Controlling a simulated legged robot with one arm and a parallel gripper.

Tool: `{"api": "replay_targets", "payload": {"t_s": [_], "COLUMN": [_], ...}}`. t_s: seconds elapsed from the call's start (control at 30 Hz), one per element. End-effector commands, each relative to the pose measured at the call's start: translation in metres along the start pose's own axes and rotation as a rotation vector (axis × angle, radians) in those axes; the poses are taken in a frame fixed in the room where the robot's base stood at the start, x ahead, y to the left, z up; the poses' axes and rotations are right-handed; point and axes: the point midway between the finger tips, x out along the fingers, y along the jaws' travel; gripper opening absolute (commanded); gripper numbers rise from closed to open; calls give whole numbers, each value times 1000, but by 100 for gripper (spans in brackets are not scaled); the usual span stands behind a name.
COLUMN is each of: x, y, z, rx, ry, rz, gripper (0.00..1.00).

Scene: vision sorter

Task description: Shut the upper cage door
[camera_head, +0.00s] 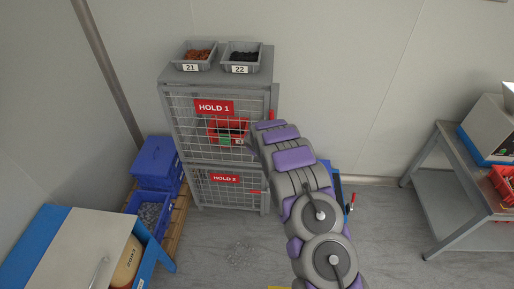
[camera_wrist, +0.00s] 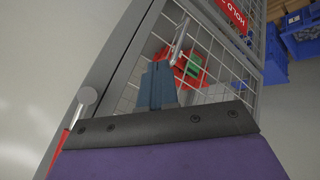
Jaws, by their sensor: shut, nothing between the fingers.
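The grey cage's upper door (camera_head: 185,118) is wire mesh with a red HOLD 1 sign; its mesh also shows in the wrist view (camera_wrist: 215,50). In the head view it lies at or near the cage front; I cannot tell whether a small gap remains. A red handle (camera_head: 271,115) is at the cage's right edge. My gripper (camera_head: 244,142) is at the right part of the upper door, partly hidden by my arm. In the wrist view my gripper (camera_wrist: 160,70) is shut and empty, its fingers pointing toward the mesh; contact is unclear.
Behind the mesh is a red bin (camera_head: 228,126) with green items. The lower HOLD 2 door (camera_head: 215,190) is below. Grey trays 21 (camera_head: 191,66) and 22 (camera_head: 239,68) stand on top. Blue crates (camera_head: 155,160) are left; a grey table (camera_head: 440,185) is right, with clear floor before it.

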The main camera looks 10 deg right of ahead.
Motion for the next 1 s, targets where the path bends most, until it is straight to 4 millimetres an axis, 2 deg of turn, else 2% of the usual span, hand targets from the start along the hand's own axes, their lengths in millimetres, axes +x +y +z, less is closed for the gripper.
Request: {"api": "replay_targets", "payload": {"t_s": [0.17, 0.7, 1.0], "x": [-13, -79, -91], "y": [6, 26, 30], "z": [2, 13, 16], "rx": [0, 0, 0], "ry": [-3, 0, -1], "rz": [1, 4, 3], "gripper": [0, 0, 0]}}
